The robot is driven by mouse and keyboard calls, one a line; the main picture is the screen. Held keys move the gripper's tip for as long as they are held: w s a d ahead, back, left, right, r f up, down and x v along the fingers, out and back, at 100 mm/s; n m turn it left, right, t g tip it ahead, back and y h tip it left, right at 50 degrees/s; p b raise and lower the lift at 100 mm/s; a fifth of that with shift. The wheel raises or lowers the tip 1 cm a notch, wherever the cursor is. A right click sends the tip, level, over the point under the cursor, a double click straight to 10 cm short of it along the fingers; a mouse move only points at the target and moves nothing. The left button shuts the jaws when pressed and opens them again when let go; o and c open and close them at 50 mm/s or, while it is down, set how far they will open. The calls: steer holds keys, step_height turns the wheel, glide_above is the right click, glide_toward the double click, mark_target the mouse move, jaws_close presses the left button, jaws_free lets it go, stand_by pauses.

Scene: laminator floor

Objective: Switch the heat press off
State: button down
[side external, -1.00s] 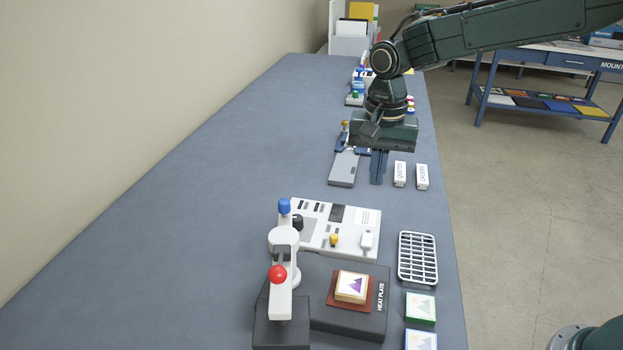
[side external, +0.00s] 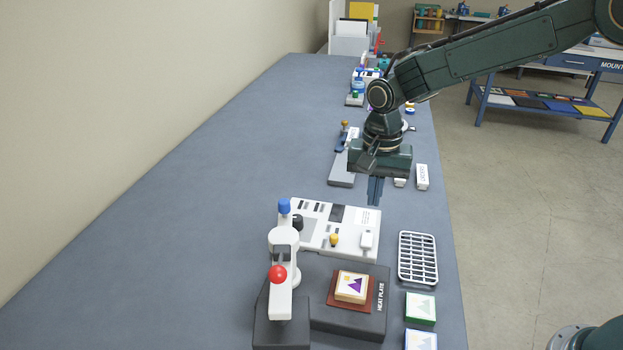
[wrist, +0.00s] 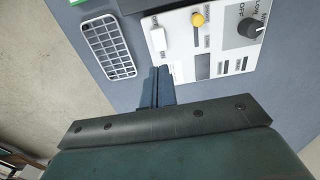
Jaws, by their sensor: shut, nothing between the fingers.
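The heat press stands at the lower middle of the side view: a white press arm (side external: 282,302) with a red ball (side external: 278,273), and a dark heat plate (side external: 345,318) carrying a block with a purple mountain picture (side external: 351,287). Behind it lies the white control panel (side external: 318,241) with a black knob (side external: 297,223), a yellow knob (side external: 333,240) and a white rocker switch (side external: 366,239). The wrist view shows the switch (wrist: 158,40) between ON and OFF labels, the yellow knob (wrist: 197,19) and the dark knob (wrist: 250,28). My gripper (side external: 374,203) is shut and empty, above the panel's far right edge.
A white rack (side external: 418,258) lies right of the panel. A green-edged tile (side external: 420,308) and a blue-edged tile (side external: 420,340) lie near the bench's right edge. The bench's left side is clear.

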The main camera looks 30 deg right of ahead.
mark_target(368, 236)
step_height(368, 236, down, 8)
steer(key=shift+f, duration=0.15)
stand_by(0.3)
steer(key=shift+f, duration=0.25)
stand_by(0.4)
steer(key=shift+a, duration=0.1)
steer(key=shift+s+a+r, duration=0.25)
steer(key=shift+s+a, duration=0.15)
steer(key=shift+s, duration=0.1)
steer(key=shift+r, duration=0.2)
